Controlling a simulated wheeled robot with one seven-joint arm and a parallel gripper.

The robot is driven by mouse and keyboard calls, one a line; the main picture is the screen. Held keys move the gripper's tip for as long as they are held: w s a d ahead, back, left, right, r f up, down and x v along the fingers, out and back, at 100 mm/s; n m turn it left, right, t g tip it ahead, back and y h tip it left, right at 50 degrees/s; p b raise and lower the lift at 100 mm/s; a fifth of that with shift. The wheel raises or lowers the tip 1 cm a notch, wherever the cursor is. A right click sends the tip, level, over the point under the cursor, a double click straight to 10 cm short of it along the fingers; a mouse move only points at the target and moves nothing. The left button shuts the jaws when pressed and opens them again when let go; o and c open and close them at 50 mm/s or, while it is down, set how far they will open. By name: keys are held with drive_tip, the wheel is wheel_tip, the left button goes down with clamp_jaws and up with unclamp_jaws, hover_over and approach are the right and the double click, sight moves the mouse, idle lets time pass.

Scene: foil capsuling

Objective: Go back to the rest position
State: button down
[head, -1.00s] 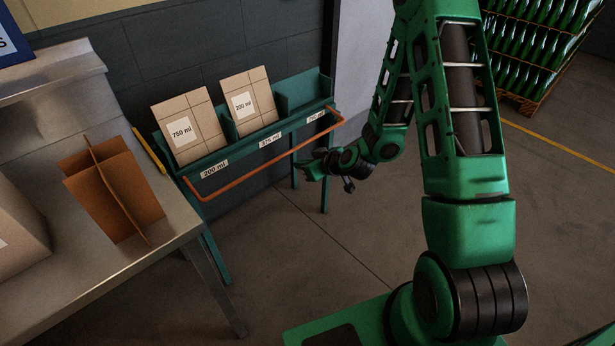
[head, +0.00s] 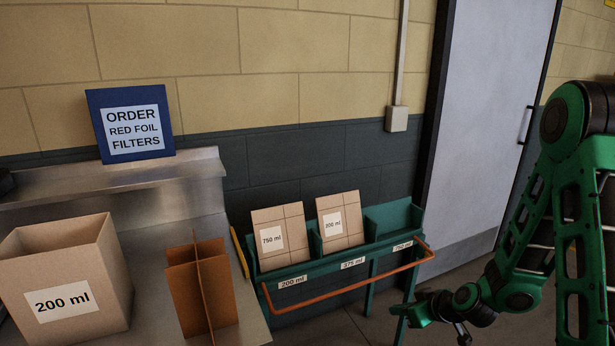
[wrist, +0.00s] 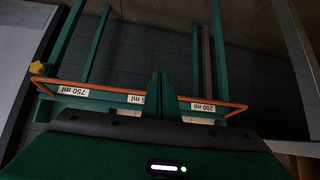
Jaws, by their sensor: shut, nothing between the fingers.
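My gripper (head: 408,311) is shut and empty, low in front of the right end of the green rack (head: 383,262). It also shows in the wrist view (wrist: 161,82), with its closed fingertips overlapping the middle label of the rack's front. An orange rail (head: 345,291) runs along the rack's front. In the head view a flat carton marked 750 ml (head: 271,240) leans in the left slot, labelled 200 ml. A second flat carton (head: 340,222), apparently marked 200 ml, leans in the middle slot. The right slot, labelled 750 ml, looks empty.
A metal bench (head: 128,195) at left carries an open box marked 200 ml (head: 68,290) and a brown cardboard divider (head: 203,283). A blue sign (head: 130,122) reading "ORDER RED FOIL FILTERS" stands behind. A grey door (head: 490,110) is at right. Floor shows below the rack.

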drive_tip(key=s+d+r+m+g+h, duration=0.2)
drive_tip(key=s+d+r+m+g, duration=0.1)
drive_tip(key=s+d+r, duration=0.5)
drive_tip(key=s+d+r+m+g+h, duration=0.2)
drive_tip(key=s+d+r, duration=0.35)
drive_tip(key=s, duration=0.45)
drive_tip(key=s+r+m+g, duration=0.1)
drive_tip(key=s+r+m, duration=0.2)
drive_tip(key=s, duration=0.5)
drive_tip(key=s+d+r+m+g, duration=0.1)
drive_tip(key=s+r+m+g, duration=0.1)
drive_tip(key=s, duration=0.6)
wheel_tip(320, 180, up, 3)
drive_tip(key=shift+f+m, duration=0.1)
drive_tip(key=shift+m, duration=0.8)
drive_tip(key=shift+w, duration=0.2)
drive_tip(key=shift+w+f, duration=0.25)
drive_tip(key=shift+w, duration=0.25)
